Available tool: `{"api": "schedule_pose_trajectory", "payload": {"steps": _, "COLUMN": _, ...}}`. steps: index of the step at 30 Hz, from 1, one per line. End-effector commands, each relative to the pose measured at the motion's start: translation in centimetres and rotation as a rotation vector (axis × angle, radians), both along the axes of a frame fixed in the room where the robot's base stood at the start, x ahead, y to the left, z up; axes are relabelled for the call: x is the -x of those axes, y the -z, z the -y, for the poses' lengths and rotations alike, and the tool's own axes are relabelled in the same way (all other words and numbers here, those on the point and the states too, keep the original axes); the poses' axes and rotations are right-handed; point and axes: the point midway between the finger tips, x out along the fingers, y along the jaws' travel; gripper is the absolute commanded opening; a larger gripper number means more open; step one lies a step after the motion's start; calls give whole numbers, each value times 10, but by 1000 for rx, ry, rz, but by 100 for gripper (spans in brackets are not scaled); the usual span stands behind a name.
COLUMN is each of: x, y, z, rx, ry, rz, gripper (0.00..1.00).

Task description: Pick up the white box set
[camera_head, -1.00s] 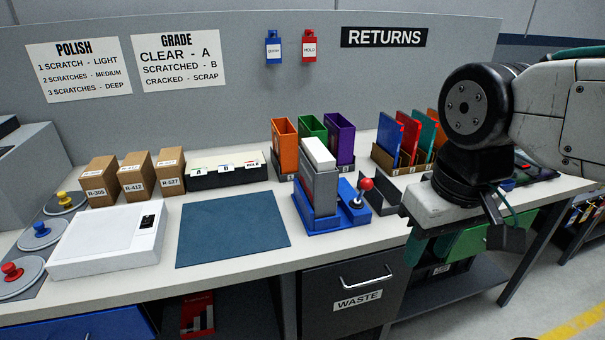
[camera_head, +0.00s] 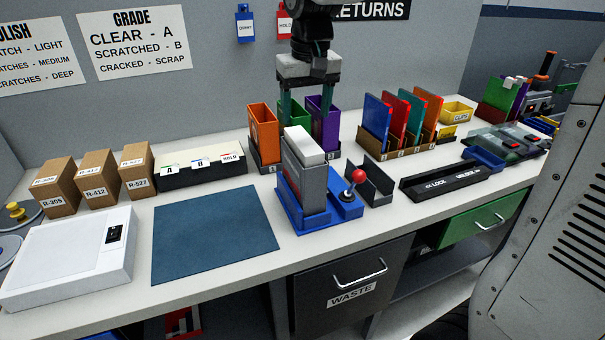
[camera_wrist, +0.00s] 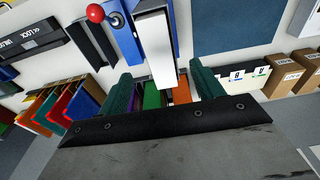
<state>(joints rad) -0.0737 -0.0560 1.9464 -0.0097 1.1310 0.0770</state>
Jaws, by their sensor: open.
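A white box (camera_head: 304,146) stands upright in a grey sleeve (camera_head: 314,188), its white top sticking out. The sleeve sits in a blue stand (camera_head: 344,206) with a red-knobbed lever (camera_head: 358,178). My gripper (camera_head: 308,108) is open and points down, above and seemingly behind the white box. Its two green fingers are apart with nothing held. In the wrist view, the white box (camera_wrist: 155,48) lies just beyond and between the fingertips of the gripper (camera_wrist: 163,86); no contact shows.
Orange (camera_head: 264,132), green and purple bins stand close behind the stand, near my fingers. A blue mat (camera_head: 214,238) is clear to the left. A waste drawer (camera_head: 350,285) is below.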

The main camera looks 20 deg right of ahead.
Motion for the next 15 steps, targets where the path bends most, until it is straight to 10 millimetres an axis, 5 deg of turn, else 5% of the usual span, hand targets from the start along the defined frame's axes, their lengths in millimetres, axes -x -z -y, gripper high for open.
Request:
{"api": "schedule_pose_trajectory", "payload": {"steps": 3, "x": -14, "y": 6, "z": -3, "rx": 0, "ry": 0, "rz": -1, "gripper": 66}}
{"api": "schedule_pose_trajectory", "payload": {"steps": 15, "x": -21, "y": 54, "z": 2, "rx": 0, "ry": 2, "rz": -3, "gripper": 66}}
